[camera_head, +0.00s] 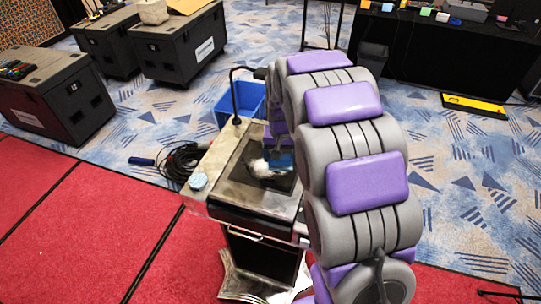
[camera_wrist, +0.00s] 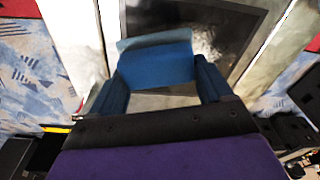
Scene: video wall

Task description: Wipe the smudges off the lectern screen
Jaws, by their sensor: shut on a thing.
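The lectern (camera_head: 222,165) stands at the centre in the head view, its dark screen (camera_head: 283,185) set in a metal-coloured top. A whitish smudge patch (camera_head: 262,168) shows on the screen; it also shows in the wrist view (camera_wrist: 203,42) beside a blue block-like wiper (camera_wrist: 155,62). My gripper (camera_wrist: 160,78) is shut on this wiper, with a blue finger at each side. The wiper is over the screen (camera_wrist: 240,22); I cannot tell whether it touches. In the head view my arm hides part of the screen and most of the gripper.
A gooseneck microphone (camera_head: 234,95) rises at the lectern's far edge. A pale blue round item (camera_head: 198,181) sits on its left corner. Coiled cable (camera_head: 182,160) and blue bins (camera_head: 238,100) are on the floor nearby. Black cases (camera_head: 180,45) stand farther left.

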